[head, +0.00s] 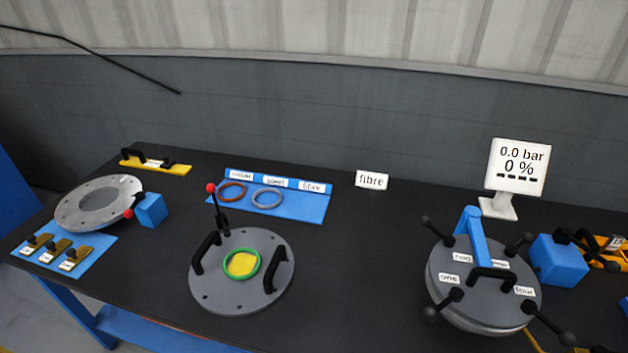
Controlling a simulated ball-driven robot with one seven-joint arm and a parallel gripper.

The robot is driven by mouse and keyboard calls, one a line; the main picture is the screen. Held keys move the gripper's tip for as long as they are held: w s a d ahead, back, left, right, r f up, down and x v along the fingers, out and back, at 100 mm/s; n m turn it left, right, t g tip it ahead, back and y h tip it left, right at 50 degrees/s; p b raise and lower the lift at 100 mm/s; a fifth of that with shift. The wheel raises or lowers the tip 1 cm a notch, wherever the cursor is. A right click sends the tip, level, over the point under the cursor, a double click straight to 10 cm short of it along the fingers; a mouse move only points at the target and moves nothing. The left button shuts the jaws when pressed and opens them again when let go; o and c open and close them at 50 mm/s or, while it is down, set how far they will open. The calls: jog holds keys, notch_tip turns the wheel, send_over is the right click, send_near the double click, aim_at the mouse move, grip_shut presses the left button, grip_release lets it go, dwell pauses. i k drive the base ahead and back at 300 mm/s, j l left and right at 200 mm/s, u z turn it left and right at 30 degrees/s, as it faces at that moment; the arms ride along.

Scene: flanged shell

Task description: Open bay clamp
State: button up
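I cannot tell for sure which part is the bay clamp. A black lever with a red ball (211,188) stands upright at the back edge of a round grey plate (215,300). Another red-ball lever (128,213) lies low between a grey ring flange (75,213) and a blue block (151,210). At the right, a grey round shell (445,262) carries a blue arm (477,240) over its lid and several black-knobbed handles around its rim. A blue block (556,262) stands beside it. My gripper is not visible.
A blue mat (300,207) holds a brown ring (231,192) and a grey ring (267,198). A green ring (229,275) lies on the round plate between two black handles. A display (519,166) reads 0.0 bar, 0 %. The table between plate and shell is clear.

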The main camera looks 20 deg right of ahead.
aim_at(211, 187)
jog(key=j+z, duration=0.1)
jog(key=z, duration=0.35)
jog(key=i+j+z, duration=0.1)
jog(key=z, duration=0.3)
jog(key=j+z, duration=0.15)
jog(key=z, duration=0.3)
jog(key=j+z, duration=0.15)
jog(key=z, duration=0.25)
jog(key=j, duration=0.85)
jog(key=k+j, duration=0.15)
jog(key=j, duration=1.5)
jog(key=k+j, duration=0.1)
jog(key=j, duration=0.75)
jog(key=k+j, duration=0.1)
jog(key=j, duration=1.6)
jog(key=k+l+z, duration=0.15)
jog(key=k+l, duration=0.2)
jog(key=i+j, duration=0.1)
jog(key=j, duration=0.2)
jog(key=i+j, duration=0.1)
jog(key=j, duration=0.15)
